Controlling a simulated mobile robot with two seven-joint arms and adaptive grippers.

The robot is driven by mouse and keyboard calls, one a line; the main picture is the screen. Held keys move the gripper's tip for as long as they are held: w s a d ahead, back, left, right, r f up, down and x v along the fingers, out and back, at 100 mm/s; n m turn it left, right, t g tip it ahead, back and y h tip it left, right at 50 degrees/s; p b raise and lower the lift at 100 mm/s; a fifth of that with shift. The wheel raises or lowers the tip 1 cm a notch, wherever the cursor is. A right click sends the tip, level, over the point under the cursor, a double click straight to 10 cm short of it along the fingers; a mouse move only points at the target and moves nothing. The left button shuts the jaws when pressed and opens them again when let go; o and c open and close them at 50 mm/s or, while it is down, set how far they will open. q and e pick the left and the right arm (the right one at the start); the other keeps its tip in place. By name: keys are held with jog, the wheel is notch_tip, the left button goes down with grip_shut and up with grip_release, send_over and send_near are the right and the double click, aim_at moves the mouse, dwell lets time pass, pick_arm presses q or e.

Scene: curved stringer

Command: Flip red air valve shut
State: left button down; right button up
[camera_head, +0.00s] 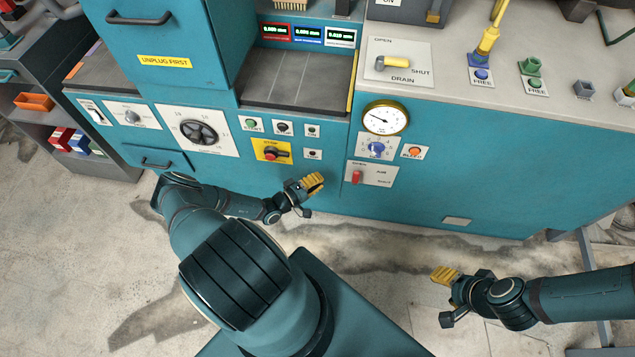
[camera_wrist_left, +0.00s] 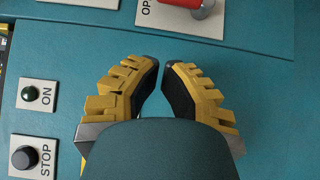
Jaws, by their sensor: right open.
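The red air valve (camera_head: 357,176) is a small red handle on a white plate on the teal front panel, below the gauge. In the head view the handle stands roughly upright. In the left wrist view the red handle (camera_wrist_left: 180,3) is cut by the top edge, with a grey pivot at its right end. My left gripper (camera_head: 316,183) is left of the valve, apart from it. In the wrist view its yellow fingers (camera_wrist_left: 161,70) are partly open, with a narrow empty gap. My right gripper (camera_head: 443,275) is open and empty over the floor, lower right.
A gauge (camera_head: 386,118), a blue knob (camera_head: 376,149) and an orange button (camera_head: 414,152) sit close above the valve. The panel to its right is mostly clear.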

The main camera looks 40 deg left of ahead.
aim_at(356, 176)
pick_arm(q)
jog(key=b+x, duration=0.1)
jog(key=x, duration=0.6)
jog(key=shift+f, duration=0.1)
jog(key=shift+w+d+b, duration=0.15)
jog(key=shift+w+d, duration=0.05)
jog(key=shift+d, duration=0.4)
jog(key=shift+w+d+b, duration=0.15)
jog(key=shift+w+d, duration=0.1)
jog(key=shift+d, duration=0.3)
jog(key=shift+w+d, duration=0.3)
jog(key=shift+d, duration=0.2)
pick_arm(e)
jog(key=shift+w+f, duration=0.2)
jog(key=shift+f, duration=0.8)
jog(key=shift+d+r, duration=0.1)
